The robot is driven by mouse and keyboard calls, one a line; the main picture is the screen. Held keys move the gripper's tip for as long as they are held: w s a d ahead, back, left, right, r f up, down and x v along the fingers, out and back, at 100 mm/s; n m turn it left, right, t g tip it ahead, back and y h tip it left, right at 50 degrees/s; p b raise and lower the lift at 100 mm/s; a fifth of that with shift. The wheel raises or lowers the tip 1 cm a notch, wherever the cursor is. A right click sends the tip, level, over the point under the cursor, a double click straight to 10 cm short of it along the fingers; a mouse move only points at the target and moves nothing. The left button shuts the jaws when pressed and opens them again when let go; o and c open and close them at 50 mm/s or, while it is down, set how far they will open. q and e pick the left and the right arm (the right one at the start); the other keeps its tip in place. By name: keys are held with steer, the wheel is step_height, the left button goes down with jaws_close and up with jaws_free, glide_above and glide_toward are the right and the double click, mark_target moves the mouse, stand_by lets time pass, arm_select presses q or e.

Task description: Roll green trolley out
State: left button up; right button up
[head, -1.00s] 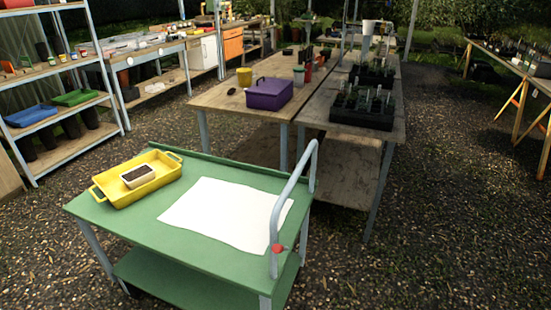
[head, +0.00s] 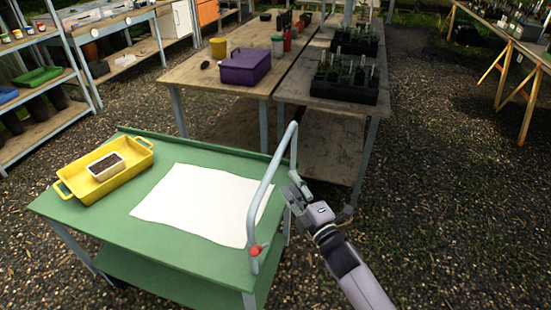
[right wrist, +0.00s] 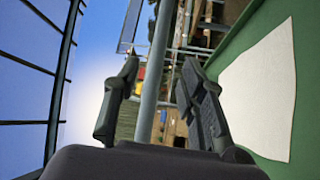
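The green trolley (head: 110,195) stands in front of me, with a lower shelf. A grey tubular handle (head: 266,190) rises along its right edge, with a red knob (head: 255,250) near its lower end. My right gripper (head: 294,190) is beside the handle's right side. In the right wrist view my right gripper (right wrist: 160,70) is open, and the handle bar (right wrist: 153,85) runs between its two fingers without visible finger contact. My left gripper is not in view.
Wooden benches (head: 215,83) with a purple box (head: 245,66) and black plant trays (head: 345,85) stand close behind the trolley. Shelving (head: 45,75) is at the left and another table (head: 515,40) at the far right. Gravel floor (head: 440,210) is clear at the right.

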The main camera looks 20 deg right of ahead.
mark_target(276, 161)
steer(key=x, duration=1)
steer(key=shift+f+p, duration=0.1)
steer(key=shift+p, duration=0.3)
steer(key=shift+c, duration=0.2)
jaws_close()
